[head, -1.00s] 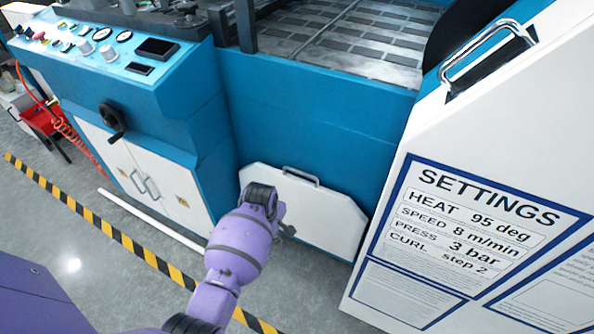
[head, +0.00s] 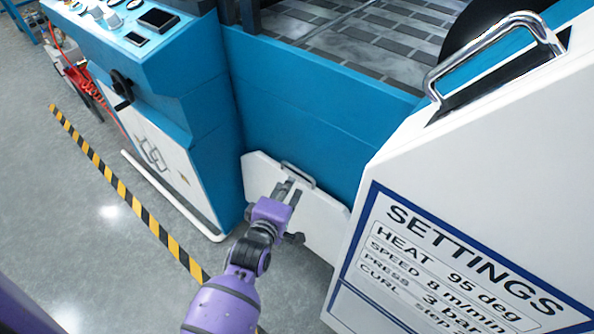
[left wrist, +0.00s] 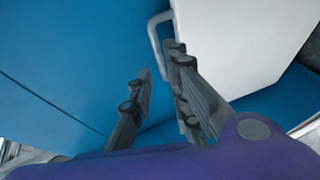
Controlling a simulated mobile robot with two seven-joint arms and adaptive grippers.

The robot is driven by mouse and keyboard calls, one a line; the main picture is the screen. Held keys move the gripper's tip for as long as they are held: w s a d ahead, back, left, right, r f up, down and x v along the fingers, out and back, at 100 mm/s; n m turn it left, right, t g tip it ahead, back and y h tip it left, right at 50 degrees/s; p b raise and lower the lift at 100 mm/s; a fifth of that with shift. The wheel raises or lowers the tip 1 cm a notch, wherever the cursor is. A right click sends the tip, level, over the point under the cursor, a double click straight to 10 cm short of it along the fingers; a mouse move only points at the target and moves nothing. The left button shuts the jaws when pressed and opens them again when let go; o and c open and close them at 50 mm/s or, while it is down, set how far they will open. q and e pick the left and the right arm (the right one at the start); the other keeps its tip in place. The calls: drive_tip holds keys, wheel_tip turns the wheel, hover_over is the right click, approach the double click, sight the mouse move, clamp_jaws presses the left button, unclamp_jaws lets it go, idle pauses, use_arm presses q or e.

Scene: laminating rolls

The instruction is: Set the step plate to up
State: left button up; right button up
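The step plate (head: 325,217) is a white panel with cut corners, low on the blue front of the machine. It leans against that front and has a grey bar handle (head: 300,176) along its top edge. My left gripper (head: 286,186) is in front of the plate, close below the handle. In the left wrist view, the two fingers (left wrist: 162,65) are apart with nothing between them. The handle (left wrist: 153,38) is just beyond the fingertips there, beside the white plate (left wrist: 240,40). Contact with the handle cannot be told. My right gripper is not in view.
A white side panel with a SETTINGS sheet (head: 450,262) and a chrome handle (head: 500,45) stands close on the right. A blue control cabinet (head: 180,75) with a black handwheel stands left. A white pipe (head: 170,195) and striped floor tape (head: 130,195) lie left.

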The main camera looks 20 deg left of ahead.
sight(295, 173)
use_arm(q)
drive_tip(key=x, duration=0.3)
drive_tip(key=b+x, duration=0.1)
drive_tip(key=x, duration=0.3)
drive_tip(key=shift+w+a, duration=0.2)
drive_tip(key=shift+w, duration=0.1)
drive_tip(key=shift+c, duration=0.5)
clamp_jaws()
